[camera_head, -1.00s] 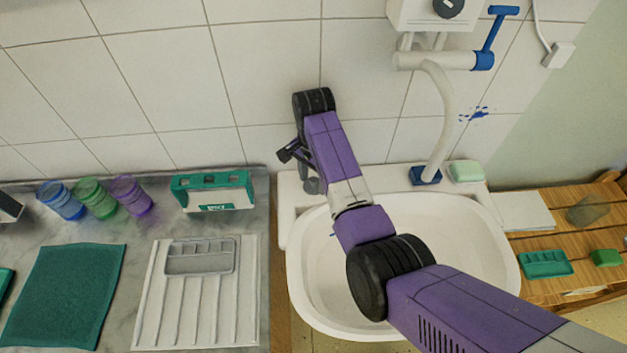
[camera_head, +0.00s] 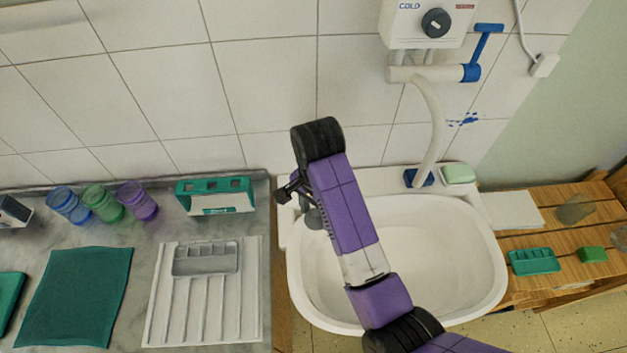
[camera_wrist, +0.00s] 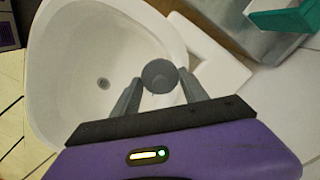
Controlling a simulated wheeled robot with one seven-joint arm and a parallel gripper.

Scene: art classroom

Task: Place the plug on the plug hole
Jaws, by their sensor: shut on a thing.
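My gripper (camera_wrist: 160,77) is shut on the plug (camera_wrist: 158,74), a round dark grey piece held between its two grey fingers. In the wrist view the plug is above the right side of the white sink basin (camera_wrist: 65,50), near its rim. The plug hole (camera_wrist: 104,83) is a small grey ring in the basin floor, left of the plug and apart from it. In the head view my arm covers the left part of the sink (camera_head: 455,250) and hides the hole. The gripper end is at the sink's back left and mostly hidden by my wrist.
A hose tap (camera_head: 430,130) rises behind the sink, with green soap (camera_head: 458,173) beside it. The counter on the left holds a green holder (camera_head: 215,194), several coloured cups (camera_head: 103,204) and a grey tray (camera_head: 206,259). A wooden shelf (camera_head: 555,228) stands right. The tiled wall is close behind.

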